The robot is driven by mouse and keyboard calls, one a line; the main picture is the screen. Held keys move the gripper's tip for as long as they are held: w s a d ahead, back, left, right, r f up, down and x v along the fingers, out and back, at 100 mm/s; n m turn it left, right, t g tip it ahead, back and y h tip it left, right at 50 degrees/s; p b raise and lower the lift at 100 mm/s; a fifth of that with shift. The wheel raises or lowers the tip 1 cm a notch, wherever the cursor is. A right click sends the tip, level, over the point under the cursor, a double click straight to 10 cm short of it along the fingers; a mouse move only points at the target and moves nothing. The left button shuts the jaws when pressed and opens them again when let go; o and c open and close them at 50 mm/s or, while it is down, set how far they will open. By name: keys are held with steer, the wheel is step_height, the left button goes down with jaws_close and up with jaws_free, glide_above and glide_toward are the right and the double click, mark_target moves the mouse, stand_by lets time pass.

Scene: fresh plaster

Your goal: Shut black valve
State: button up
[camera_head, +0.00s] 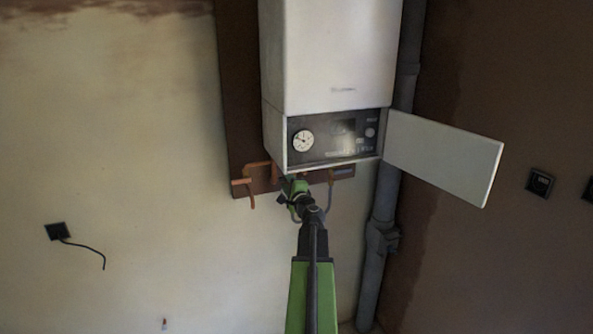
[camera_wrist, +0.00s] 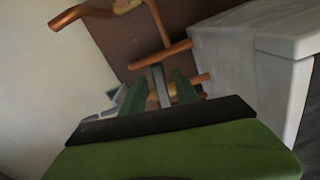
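No black valve can be clearly made out in either view; my gripper and arm cover part of the pipework under the boiler. My gripper (camera_head: 292,186) is just below the boiler's underside in the head view. In the wrist view its two green fingers (camera_wrist: 159,92) stand apart. A narrow grey upright piece (camera_wrist: 160,86) shows between them, with a gap on each side. I cannot tell whether it is a pipe or a valve part, or how far in it reaches. Copper pipes (camera_wrist: 160,53) lie just beyond the fingertips.
The white boiler (camera_head: 332,55) hangs above, its flap (camera_head: 443,160) open to the right. A brown backing board (camera_head: 240,90) is behind it. More copper pipe (camera_head: 246,183) is left of my gripper. A thick grey pipe (camera_head: 374,265) runs down at right. The left wall is mostly clear.

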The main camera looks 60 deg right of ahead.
steer(key=v, duration=0.7)
